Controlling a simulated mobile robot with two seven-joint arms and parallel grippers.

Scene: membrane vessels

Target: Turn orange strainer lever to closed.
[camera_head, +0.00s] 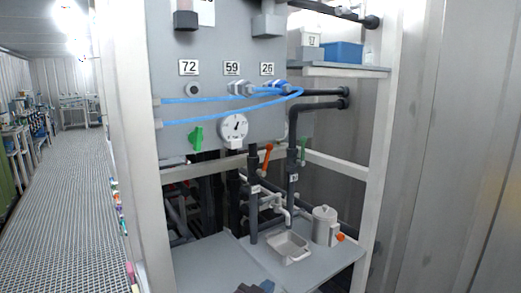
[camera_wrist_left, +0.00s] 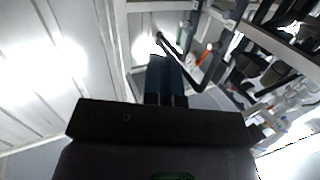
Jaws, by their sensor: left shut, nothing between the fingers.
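An orange lever (camera_head: 267,158) stands nearly upright, tilted slightly right at its top, on the dark piping below the grey panel. An orange lever also shows in the left wrist view (camera_wrist_left: 205,55), to the right of the fingers. A smaller orange part (camera_head: 340,237) sits beside a pale cylindrical vessel (camera_head: 324,222); I cannot tell which orange part belongs to the strainer. My left gripper (camera_head: 257,287) shows only at the bottom edge of the head view, below and apart from the upright lever. Its fingers (camera_wrist_left: 166,78) are shut and empty. My right gripper is out of view.
A pale tray (camera_head: 288,247) stands on the grey shelf (camera_head: 215,262) beneath the pipes. Green levers (camera_head: 197,138) and blue hoses (camera_head: 210,100) are on or near the panel (camera_head: 215,50). White frame posts (camera_head: 135,150) flank the opening. The walkway (camera_head: 65,200) at left is clear.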

